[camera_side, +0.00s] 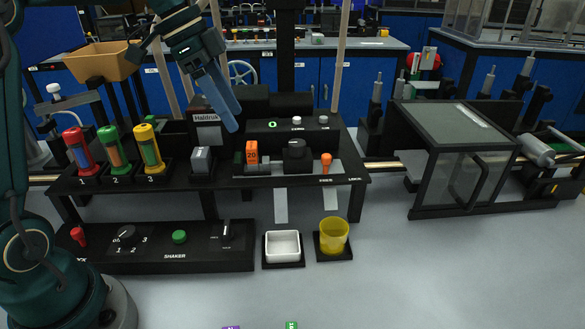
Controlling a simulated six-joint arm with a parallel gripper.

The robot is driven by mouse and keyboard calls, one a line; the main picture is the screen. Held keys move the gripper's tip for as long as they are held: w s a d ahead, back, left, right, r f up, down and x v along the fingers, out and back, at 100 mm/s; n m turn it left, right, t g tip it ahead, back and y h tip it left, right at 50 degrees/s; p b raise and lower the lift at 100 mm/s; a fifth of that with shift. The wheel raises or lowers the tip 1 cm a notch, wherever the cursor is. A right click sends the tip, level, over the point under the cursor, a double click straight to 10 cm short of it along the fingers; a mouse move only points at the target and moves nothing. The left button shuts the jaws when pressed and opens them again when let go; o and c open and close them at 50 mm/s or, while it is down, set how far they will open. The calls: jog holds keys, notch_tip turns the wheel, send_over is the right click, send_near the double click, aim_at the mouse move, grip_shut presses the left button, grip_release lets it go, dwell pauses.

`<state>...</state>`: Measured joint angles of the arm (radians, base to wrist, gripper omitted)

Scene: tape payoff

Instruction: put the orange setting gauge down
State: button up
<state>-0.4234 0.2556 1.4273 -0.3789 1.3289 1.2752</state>
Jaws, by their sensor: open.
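The orange setting gauge (251,152), a small upright block marked 20, stands on the black bench unit, in a dark holder left of a black knob. My gripper (232,124) points down and to the right, with its blue fingers above and a little left of the gauge. The fingertips look apart from the gauge, with nothing seen between them. My gripper is open, though its fingers overlap from this side and the gap between them is hidden.
A grey block (201,160) sits left of the gauge, beyond it red, green and yellow numbered vials (115,151). An orange-tipped lever (326,162) stands to the right. A white tray (283,247) and yellow cup (333,235) sit in front. The front table is mostly clear.

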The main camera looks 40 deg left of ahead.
jog(key=s+d+r+n+y, duration=0.2)
jog(key=s+d+n, duration=0.2)
jog(key=s, duration=0.4)
jog(key=s+d+f+n+t+y, duration=0.1)
jog(key=s+d+f+n+t, duration=0.1)
jog(key=s+f+n, duration=0.3)
jog(key=s+f, duration=0.2)
jog(key=s, duration=0.1)
jog(key=shift+s, duration=0.4)
